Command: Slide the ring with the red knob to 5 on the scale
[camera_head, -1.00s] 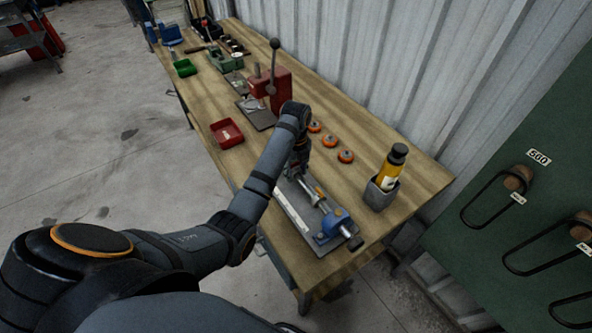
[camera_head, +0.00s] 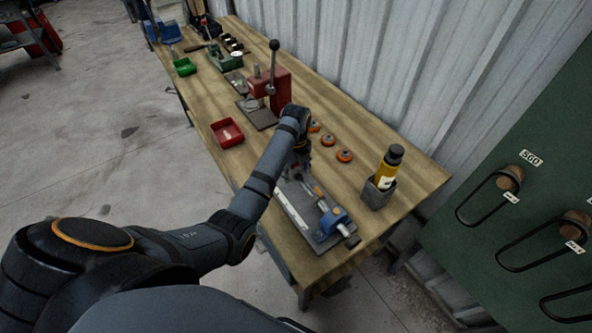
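A slide fixture with a grey base plate (camera_head: 299,206) lies near the front edge of the wooden bench. It carries a rod with an orange part (camera_head: 319,192) and a blue end block (camera_head: 333,219) with a dark knob at its near end. My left gripper (camera_head: 297,172) points down over the far end of the fixture. Its fingers are small and dark, and my own arm partly covers them, so I cannot tell whether they are open or shut. The ring, its red knob and the scale numbers are hidden or too small to make out. My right gripper is out of view.
A grey holder (camera_head: 378,193) with a yellow bottle (camera_head: 386,170) stands right of the fixture. Orange discs (camera_head: 344,156) lie behind it. A red tray (camera_head: 227,132) and a red lever press (camera_head: 270,88) stand farther back. A corrugated wall borders the bench.

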